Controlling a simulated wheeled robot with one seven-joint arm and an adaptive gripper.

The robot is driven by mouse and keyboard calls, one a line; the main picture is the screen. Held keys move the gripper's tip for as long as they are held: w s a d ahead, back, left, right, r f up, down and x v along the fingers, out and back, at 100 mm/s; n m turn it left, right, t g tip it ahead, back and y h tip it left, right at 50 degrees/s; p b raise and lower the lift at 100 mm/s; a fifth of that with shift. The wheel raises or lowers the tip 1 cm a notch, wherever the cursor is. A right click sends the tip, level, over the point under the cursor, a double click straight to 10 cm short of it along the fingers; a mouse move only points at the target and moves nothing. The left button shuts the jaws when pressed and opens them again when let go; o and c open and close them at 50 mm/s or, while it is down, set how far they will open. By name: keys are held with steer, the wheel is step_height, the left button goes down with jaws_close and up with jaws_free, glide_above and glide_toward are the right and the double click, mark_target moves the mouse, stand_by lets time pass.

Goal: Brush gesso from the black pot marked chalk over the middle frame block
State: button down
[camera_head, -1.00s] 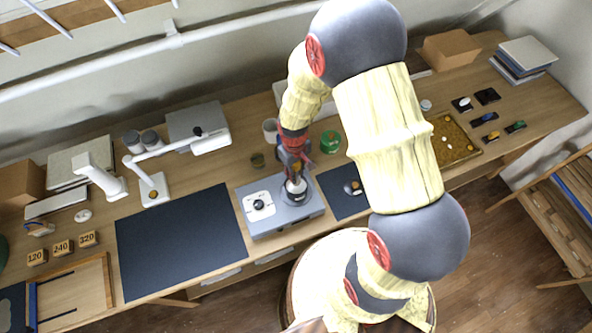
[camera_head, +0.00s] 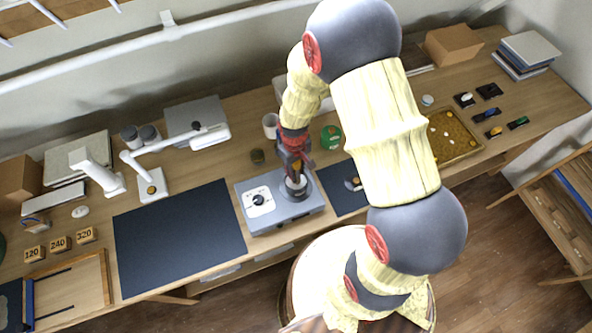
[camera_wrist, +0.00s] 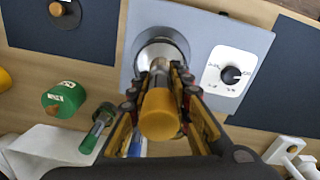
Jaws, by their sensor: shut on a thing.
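My gripper (camera_head: 294,163) points down over the grey warmer box (camera_head: 262,221) and is shut on a brush-like tool with a rounded orange-yellow end (camera_wrist: 160,117). The tool's lower end is hidden from the wrist camera. Below it is a round pot or well (camera_head: 299,193) in the top of the warmer; its metallic rim (camera_wrist: 149,51) shows in the wrist view. The tool lines up with this opening, but I cannot tell whether it touches inside. No chalk marking is readable, and I cannot pick out the middle frame block.
Dark mats lie left (camera_head: 180,238) and right (camera_head: 335,194); the left mat is bare. A white lamp (camera_head: 152,184) stands left. A gold tray (camera_head: 452,136) lies right.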

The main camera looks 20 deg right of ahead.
steer(key=shift+s+f+b, duration=0.1)
steer(key=shift+f+b, duration=0.35)
steer(key=shift+f, duration=0.15)
stand_by(1.5)
steer(key=shift+r+p, duration=2.35)
steer(key=shift+r, duration=1.25)
steer(key=c, duration=2.2)
jaws_free()
steer(key=shift+c, duration=1.4)
steer(key=shift+c, duration=0.5)
